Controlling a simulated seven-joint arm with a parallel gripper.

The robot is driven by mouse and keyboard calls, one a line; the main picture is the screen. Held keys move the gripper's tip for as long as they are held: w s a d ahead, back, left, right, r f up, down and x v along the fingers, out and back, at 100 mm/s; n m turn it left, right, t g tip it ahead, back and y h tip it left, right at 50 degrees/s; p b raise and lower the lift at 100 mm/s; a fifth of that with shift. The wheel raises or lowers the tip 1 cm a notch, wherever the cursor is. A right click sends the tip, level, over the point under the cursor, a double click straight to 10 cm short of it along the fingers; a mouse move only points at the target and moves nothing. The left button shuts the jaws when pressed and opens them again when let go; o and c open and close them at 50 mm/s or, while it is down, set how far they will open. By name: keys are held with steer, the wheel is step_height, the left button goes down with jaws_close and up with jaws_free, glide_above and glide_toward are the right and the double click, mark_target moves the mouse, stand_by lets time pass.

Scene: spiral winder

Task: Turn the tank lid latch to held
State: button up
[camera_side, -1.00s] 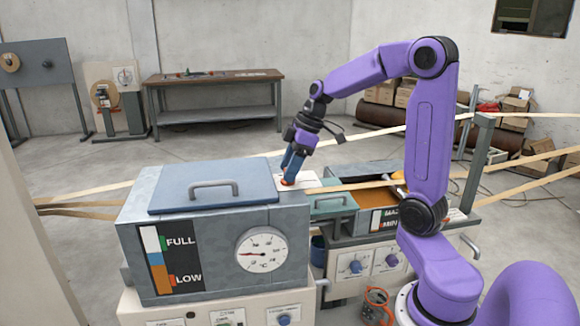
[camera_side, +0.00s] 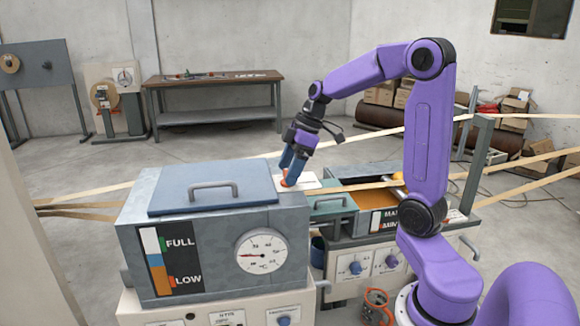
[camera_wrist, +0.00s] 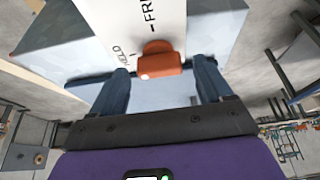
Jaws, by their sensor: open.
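The tank lid latch (camera_wrist: 160,64) is an orange knob with a bar on a white plate (camera_wrist: 112,22) marked HELD and FRE..., the rest cut off. In the wrist view the latch sits close to the HELD mark; its exact setting is hard to tell. My gripper (camera_side: 287,179) points down at the latch beside the blue tank lid (camera_side: 215,187). Its two blue fingers are open, one on each side of the latch, with gaps visible in the wrist view. In the side view the fingers hide most of the latch.
The grey tank (camera_side: 200,240) with a dial gauge (camera_side: 262,250) stands in front of my gripper. The lid has a raised handle (camera_side: 213,187). A pale strip (camera_side: 365,186) runs to the right of my gripper, over an open trough (camera_side: 375,217).

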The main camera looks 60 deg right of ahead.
steer(key=v, duration=1.7)
steer(key=shift+r, duration=0.25)
steer(key=shift+a, duration=0.1)
steer(key=s+a+f+g, duration=0.1)
steer(key=s+a+f, duration=0.1)
steer(key=a+f, duration=0.45)
steer(key=s+a+f+g, duration=0.2)
steer(key=s+a+f, duration=0.1)
steer(key=a, duration=0.6)
steer(key=s+a+f+n+h, duration=0.1)
steer(key=s+a+f, duration=0.2)
steer(key=s+f, duration=0.3)
steer(key=s+a+f+n+h, duration=0.2)
steer(key=s+f, duration=0.4)
steer(key=s, duration=0.3)
steer(key=shift+s+a, duration=0.4)
steer(key=shift+a, duration=0.4)
